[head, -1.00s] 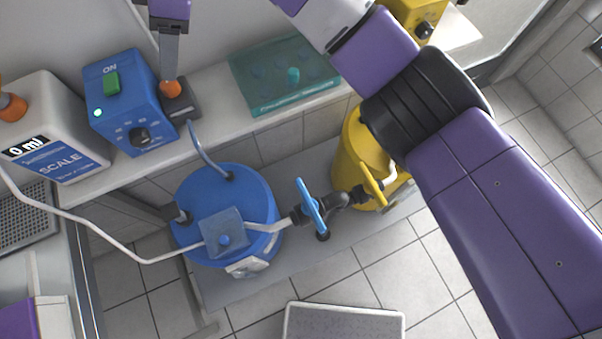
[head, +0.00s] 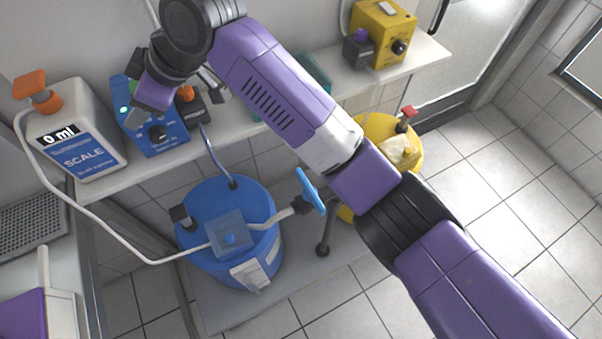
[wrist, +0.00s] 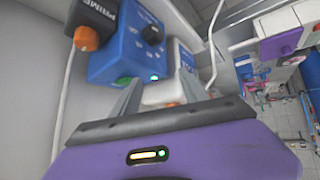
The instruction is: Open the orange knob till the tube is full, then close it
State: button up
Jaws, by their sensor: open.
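An orange knob (head: 33,88) sits on top of the white scale container (head: 88,140), whose display reads 0 ml. A white tube (head: 70,212) runs from beside this knob down to the blue barrel; its fill cannot be seen. Another orange knob (head: 185,93) tops the dark PRIME block, also in the wrist view (wrist: 86,38). My gripper (head: 132,97) is above the blue box, right of the scale's knob. In the wrist view its fingers (wrist: 163,90) are apart and empty, with the white container beyond and a bit of orange low between them.
The blue control box (head: 152,130) shows a lit green light. Below the shelf stand a blue barrel (head: 205,195) with a blue valve handle (head: 311,190) and a yellow barrel (head: 412,150), partly behind my arm. A yellow box (head: 380,35) stands right on the shelf.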

jog(key=shift+w+a+f+m+t+y, duration=0.15)
jog(key=shift+m+t+y, duration=0.3)
jog(key=shift+y, duration=0.05)
jog(key=shift+w+a+f+m+t+y, duration=0.1)
jog(key=shift+w+m+t+y, duration=0.05)
jog(key=shift+m+t+y, duration=0.35)
jog(key=shift+w+d+m+t+y, duration=0.25)
jog(key=shift+m+t+y, duration=0.3)
jog(key=shift+t+y, duration=0.1)
jog(key=shift+s+d+f+m+t+h+b, duration=0.85)
jog(key=shift+d+f+m+t, duration=1.1)
jog(key=shift+d, duration=2.8)
jog(key=shift+s+d+f+m+t+h+b, duration=0.5)
jog(key=shift+s+d+f+m+t+b, duration=0.6)
jog(key=shift+d+m+t, duration=2.55)
jog(key=shift+s+d+f+m+t+h+b, duration=0.95)
jog(key=shift+d+f, duration=0.95)
jog(key=shift+d, duration=3.95)
jog(key=shift+w+r+m+y, duration=0.1)
jog(key=shift+w+m+y, duration=0.15)
